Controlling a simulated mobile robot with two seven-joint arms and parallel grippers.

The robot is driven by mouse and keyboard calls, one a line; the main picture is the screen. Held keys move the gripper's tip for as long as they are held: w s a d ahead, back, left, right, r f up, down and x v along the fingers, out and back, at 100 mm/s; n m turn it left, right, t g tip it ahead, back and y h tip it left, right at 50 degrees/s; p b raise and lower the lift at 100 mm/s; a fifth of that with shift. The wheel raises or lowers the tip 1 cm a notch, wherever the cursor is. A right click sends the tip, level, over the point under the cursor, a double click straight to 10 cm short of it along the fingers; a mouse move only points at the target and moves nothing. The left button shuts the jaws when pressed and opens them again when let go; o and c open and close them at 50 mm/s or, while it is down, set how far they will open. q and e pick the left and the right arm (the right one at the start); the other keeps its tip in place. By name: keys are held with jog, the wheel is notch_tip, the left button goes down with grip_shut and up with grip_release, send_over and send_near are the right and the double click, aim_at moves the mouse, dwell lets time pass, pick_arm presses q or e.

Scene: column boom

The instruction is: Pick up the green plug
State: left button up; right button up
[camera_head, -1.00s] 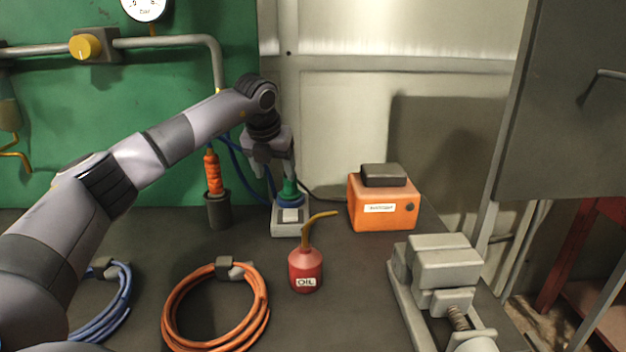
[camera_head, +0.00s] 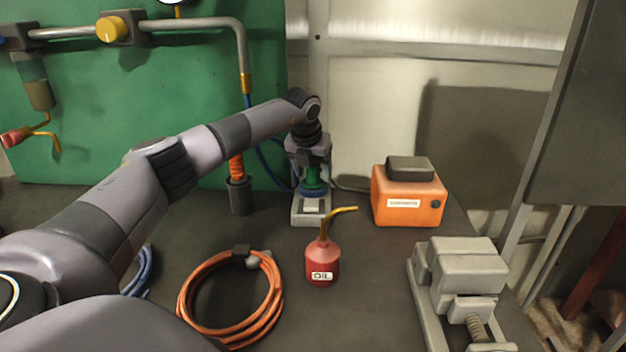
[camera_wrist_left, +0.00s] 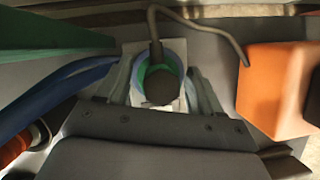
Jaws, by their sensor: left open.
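The green plug (camera_head: 315,180) stands upright in a blue ring on a pale grey block (camera_head: 311,217) at the back of the bench. In the left wrist view the plug (camera_wrist_left: 147,77) shows as green around a dark round top, with a dark cable rising from it. My left gripper (camera_head: 312,172) is over the plug from above. Its fingers (camera_wrist_left: 162,95) are apart, one on each side of the plug. Whether they touch it I cannot tell. My right gripper is not in view.
An orange box (camera_head: 408,197) stands right of the block. A red oil can (camera_head: 322,262) stands in front, its spout near the block. A dark cup with an orange handle (camera_head: 239,194) is to the left. An orange hose coil (camera_head: 231,297) and a grey vise (camera_head: 458,278) lie nearer.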

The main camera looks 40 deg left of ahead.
pick_arm(q)
jog(key=c, duration=1.1)
jog(key=shift+c, duration=0.2)
notch_tip(320, 180, up, 25)
jog(key=p, duration=0.6)
